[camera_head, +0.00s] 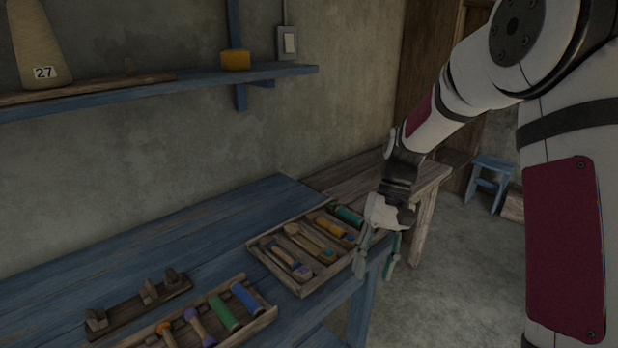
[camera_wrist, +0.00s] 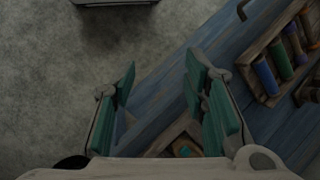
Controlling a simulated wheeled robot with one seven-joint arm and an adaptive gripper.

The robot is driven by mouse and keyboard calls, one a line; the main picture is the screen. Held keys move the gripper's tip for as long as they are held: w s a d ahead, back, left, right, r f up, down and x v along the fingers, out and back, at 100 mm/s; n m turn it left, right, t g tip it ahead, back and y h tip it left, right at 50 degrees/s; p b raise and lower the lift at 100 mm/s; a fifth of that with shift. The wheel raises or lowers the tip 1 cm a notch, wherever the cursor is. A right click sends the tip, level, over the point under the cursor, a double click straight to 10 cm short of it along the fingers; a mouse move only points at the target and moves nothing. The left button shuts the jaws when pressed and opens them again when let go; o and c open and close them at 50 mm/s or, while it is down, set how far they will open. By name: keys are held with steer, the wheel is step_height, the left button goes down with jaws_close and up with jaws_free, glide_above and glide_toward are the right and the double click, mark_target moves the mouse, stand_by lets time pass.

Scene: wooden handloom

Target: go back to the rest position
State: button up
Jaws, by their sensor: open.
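My gripper (camera_head: 378,254) hangs from my arm at the right front edge of the blue table (camera_head: 190,244), with its fingers pointing down. In the wrist view my gripper (camera_wrist: 160,92) shows two green-padded fingers spread apart with nothing between them. In the head view it is just right of a wooden tray (camera_head: 296,290) that holds several spools and wooden tools. It overlaps the tray's right side in the picture; I cannot tell whether they touch.
A second tray (camera_head: 262,322) with coloured spools lies nearer on the table, beside a wooden rack (camera_head: 128,311). A blue shelf (camera_head: 130,98) with a cone marked 27 (camera_head: 36,45) runs along the wall. A blue stool (camera_head: 489,176) stands at the back right. Bare floor lies right of the table.

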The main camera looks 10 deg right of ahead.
steer(key=s+r+t+h+p, duration=0.3)
steer(key=s+r+t+p, duration=0.5)
steer(key=s+r, duration=1.4)
steer(key=s, duration=0.4)
steer(key=shift+s+d+r+n, duration=0.2)
steer(key=shift+s+r+n, duration=0.1)
steer(key=shift+s+r, duration=0.05)
